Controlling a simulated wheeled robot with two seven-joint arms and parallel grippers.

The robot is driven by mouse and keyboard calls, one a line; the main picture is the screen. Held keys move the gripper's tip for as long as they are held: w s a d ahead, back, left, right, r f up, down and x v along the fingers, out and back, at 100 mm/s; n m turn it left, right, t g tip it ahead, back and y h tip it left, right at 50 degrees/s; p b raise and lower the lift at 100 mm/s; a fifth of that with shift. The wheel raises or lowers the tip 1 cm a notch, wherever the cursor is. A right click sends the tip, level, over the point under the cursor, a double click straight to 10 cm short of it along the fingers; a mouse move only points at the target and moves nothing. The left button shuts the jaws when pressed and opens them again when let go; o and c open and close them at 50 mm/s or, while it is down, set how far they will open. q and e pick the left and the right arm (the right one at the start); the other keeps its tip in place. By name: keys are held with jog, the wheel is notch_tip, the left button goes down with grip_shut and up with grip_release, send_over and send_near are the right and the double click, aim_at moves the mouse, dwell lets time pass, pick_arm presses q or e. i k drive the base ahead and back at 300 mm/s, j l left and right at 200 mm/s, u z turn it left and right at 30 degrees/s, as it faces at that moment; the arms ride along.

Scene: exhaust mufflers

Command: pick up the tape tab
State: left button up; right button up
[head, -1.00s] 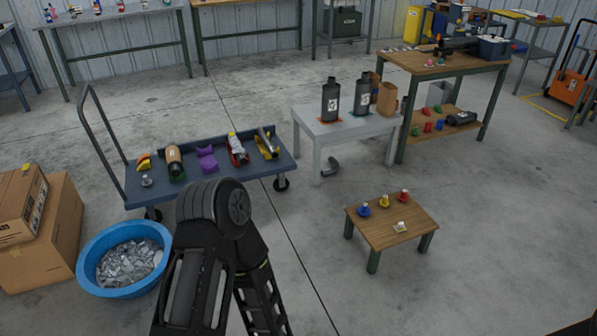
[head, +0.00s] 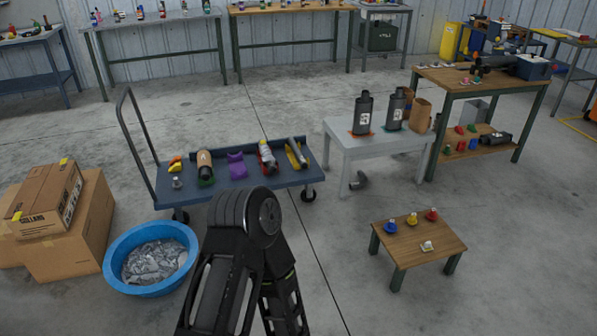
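I cannot tell for certain which thing is the tape tab. A small yellow tab (head: 64,161) sticks up at the back edge of the upper cardboard box (head: 42,199) at the left. A second small yellow patch (head: 17,215) shows on that box's near left side. A small whitish piece with some yellow (head: 427,246) lies on the low wooden table at the right. One of my black arms rises from the bottom middle, bent at a joint. Neither gripper shows in the head view.
A blue tub (head: 118,284) of silvery scraps stands right of the boxes. Behind it is a blue cart (head: 228,197) with several coloured parts. A grey table (head: 338,134) bears two dark mufflers. A low wooden table (head: 402,262) stands at the right. Floor between them is clear.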

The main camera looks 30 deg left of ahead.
aim_at(427, 246)
jog(key=i+j+u, duration=0.1)
jog(key=i+j, duration=0.15)
jog(key=i, duration=0.45)
jog(key=i+j, duration=0.2)
jog(key=i, duration=0.5)
jog(key=i+j+u, duration=0.15)
jog(key=i, duration=0.55)
jog(key=i+j+u, duration=0.1)
jog(key=i, duration=0.6)
jog(key=j, duration=0.1)
